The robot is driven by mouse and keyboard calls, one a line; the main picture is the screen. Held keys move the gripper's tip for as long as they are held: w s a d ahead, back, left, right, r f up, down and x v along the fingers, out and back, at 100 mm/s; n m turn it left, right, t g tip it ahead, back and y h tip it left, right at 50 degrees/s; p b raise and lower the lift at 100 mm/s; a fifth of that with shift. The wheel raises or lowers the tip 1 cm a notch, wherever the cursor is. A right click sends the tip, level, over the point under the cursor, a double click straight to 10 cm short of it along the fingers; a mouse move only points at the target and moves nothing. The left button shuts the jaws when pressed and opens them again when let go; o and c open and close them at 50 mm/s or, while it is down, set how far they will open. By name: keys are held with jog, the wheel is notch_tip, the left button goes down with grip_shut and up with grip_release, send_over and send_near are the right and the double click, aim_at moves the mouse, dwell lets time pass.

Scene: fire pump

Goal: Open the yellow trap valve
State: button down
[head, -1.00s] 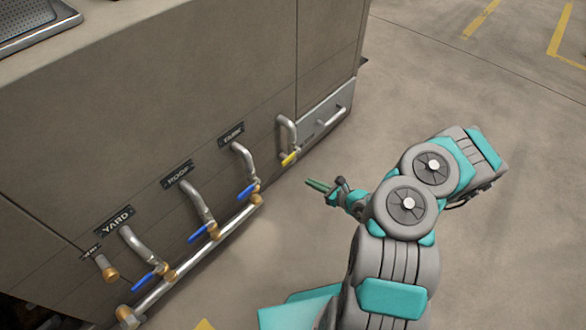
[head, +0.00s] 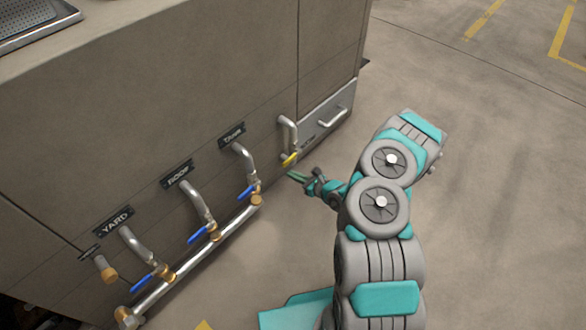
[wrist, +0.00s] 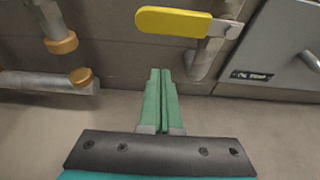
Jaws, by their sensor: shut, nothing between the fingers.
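The yellow trap valve handle (head: 290,159) sits on a short grey pipe at the right end of the row of valves, low on the cabinet side. In the wrist view the yellow handle (wrist: 180,22) lies roughly level across the top, extending left from its pivot on the grey pipe. My gripper (head: 291,175) is just below the yellow handle in the head view. In the wrist view the green fingers (wrist: 160,74) are together and empty, pointing toward the wall under the handle. A gap shows between the fingertips and the handle, so they look apart.
Blue-handled valves under the labels YARD (head: 115,221), ROOF (head: 178,175) and TANK (head: 231,134) stand to the left on a shared grey pipe (head: 190,262). A grey drawer with a handle (head: 332,117) is to the right. The floor at right is clear.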

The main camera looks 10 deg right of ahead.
aim_at(292, 158)
jog(key=r, duration=0.4)
jog(key=shift+w+a, duration=0.1)
jog(key=shift+w, duration=0.1)
